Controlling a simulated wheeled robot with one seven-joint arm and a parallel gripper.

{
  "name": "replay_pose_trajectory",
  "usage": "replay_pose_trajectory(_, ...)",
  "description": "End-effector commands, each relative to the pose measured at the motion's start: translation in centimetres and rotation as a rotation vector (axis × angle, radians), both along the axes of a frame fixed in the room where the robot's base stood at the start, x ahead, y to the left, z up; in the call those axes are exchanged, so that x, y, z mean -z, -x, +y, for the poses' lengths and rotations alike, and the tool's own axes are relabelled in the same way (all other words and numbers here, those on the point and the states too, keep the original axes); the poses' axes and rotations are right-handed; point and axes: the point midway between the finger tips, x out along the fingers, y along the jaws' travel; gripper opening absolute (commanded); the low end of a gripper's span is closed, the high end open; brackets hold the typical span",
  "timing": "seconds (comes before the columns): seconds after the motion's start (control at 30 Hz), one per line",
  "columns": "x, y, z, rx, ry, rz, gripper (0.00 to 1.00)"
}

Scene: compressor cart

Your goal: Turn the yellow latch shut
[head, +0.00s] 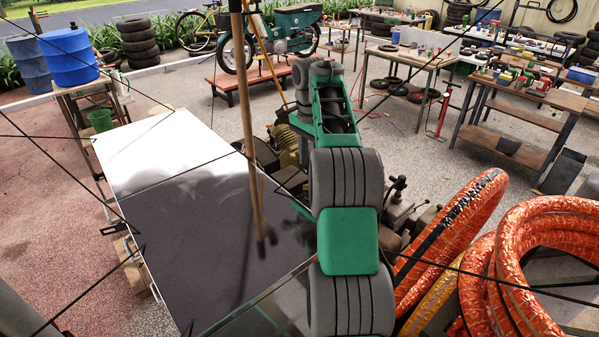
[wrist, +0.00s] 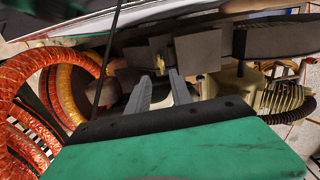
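I cannot make out the yellow latch in either view. My gripper (wrist: 159,76) shows in the wrist view as two grey fingers with a gap between their tips. It is open, with nothing held between the fingers. Dark blocky parts of the compressor cart (wrist: 150,54) lie just beyond the fingertips. A pale ribbed engine part (wrist: 278,97) is to their right. In the head view my own green and grey arm reaches over the machinery (head: 400,212) and hides much of it, and I cannot make out the fingers there.
Orange hose coils (head: 520,255) stand right of the arm and show at left in the wrist view (wrist: 30,75). A large dark and white panel (head: 185,220) lies left. A wooden pole (head: 250,150) and thin black lines cross the head view. Workbenches (head: 530,100) stand behind.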

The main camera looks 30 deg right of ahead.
Motion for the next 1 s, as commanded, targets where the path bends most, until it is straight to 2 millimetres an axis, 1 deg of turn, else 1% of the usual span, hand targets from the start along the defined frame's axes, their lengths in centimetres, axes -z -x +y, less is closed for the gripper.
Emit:
replay_pose_trajectory(0.07,0.2,0.0,-0.1,0.001,0.000,0.000,0.26)
replay_pose_trajectory(0.17,1.3,0.0,-0.1,0.001,0.000,0.001,0.26)
replay_pose_trajectory(0.33,4.9,0.0,-0.1,0.001,-0.001,0.001,0.26)
replay_pose_trajectory(0.5,7.4,0.0,-0.1,0.001,-0.001,0.000,0.26)
replay_pose_trajectory(0.6,7.9,0.0,-0.1,0.000,0.000,-0.001,0.26)
replay_pose_trajectory(0.87,7.8,0.0,0.0,0.001,0.000,0.000,0.26)
replay_pose_trajectory(1.0,7.8,0.0,0.0,0.001,0.000,0.000,0.15)
